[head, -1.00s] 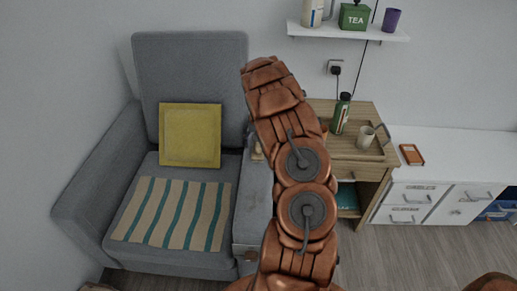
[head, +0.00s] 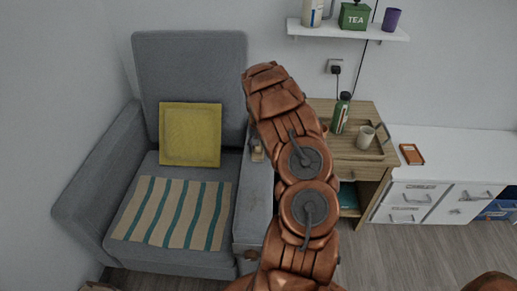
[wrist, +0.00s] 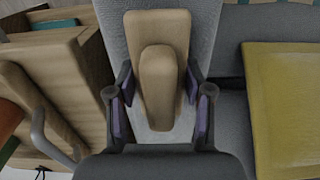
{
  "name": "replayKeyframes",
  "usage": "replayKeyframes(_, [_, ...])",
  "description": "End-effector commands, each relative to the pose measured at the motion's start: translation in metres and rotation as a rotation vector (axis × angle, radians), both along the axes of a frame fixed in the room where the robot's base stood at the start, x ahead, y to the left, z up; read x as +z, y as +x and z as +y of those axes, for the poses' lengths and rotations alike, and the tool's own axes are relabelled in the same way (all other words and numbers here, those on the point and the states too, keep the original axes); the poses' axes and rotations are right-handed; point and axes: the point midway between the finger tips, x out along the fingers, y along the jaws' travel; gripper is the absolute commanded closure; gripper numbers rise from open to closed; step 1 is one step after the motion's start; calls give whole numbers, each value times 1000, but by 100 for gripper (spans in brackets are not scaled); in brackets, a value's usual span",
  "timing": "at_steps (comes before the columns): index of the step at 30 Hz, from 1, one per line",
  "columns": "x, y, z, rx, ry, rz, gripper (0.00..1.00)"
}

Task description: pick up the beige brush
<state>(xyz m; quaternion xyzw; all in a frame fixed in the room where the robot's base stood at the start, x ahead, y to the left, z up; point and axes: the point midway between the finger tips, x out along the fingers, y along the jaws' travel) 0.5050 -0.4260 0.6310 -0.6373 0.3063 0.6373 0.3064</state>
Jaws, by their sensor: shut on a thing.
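The beige brush (wrist: 168,40) is in the middle of the wrist view, a flat beige block with a rounded raised grip, over the grey armrest. My gripper (wrist: 162,98) has its dark fingers with purple pads on both sides of the brush and is shut on it. My arm hides most of the gripper there. I cannot tell whether the brush touches the armrest.
The grey armchair (head: 190,75) holds a yellow cushion (head: 190,134) and a striped cloth (head: 172,212). A wooden side table (head: 350,172) right of my arm bears a green bottle (head: 341,113) and a mug (head: 365,137). A white cabinet (head: 455,150) stands further right.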

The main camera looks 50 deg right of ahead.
Motion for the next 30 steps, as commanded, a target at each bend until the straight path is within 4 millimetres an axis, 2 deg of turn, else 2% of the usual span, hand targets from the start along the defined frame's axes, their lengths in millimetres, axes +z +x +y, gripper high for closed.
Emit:
replayKeyframes(11, [2,0,0,0,-1,-1,87])
replayKeyframes(17, [19,1,0,1,-3,-2,87])
replayKeyframes(21, [37,1,0,0,-2,-4,87])
replayKeyframes(30, [38,-30,9,-2,2,2,87])
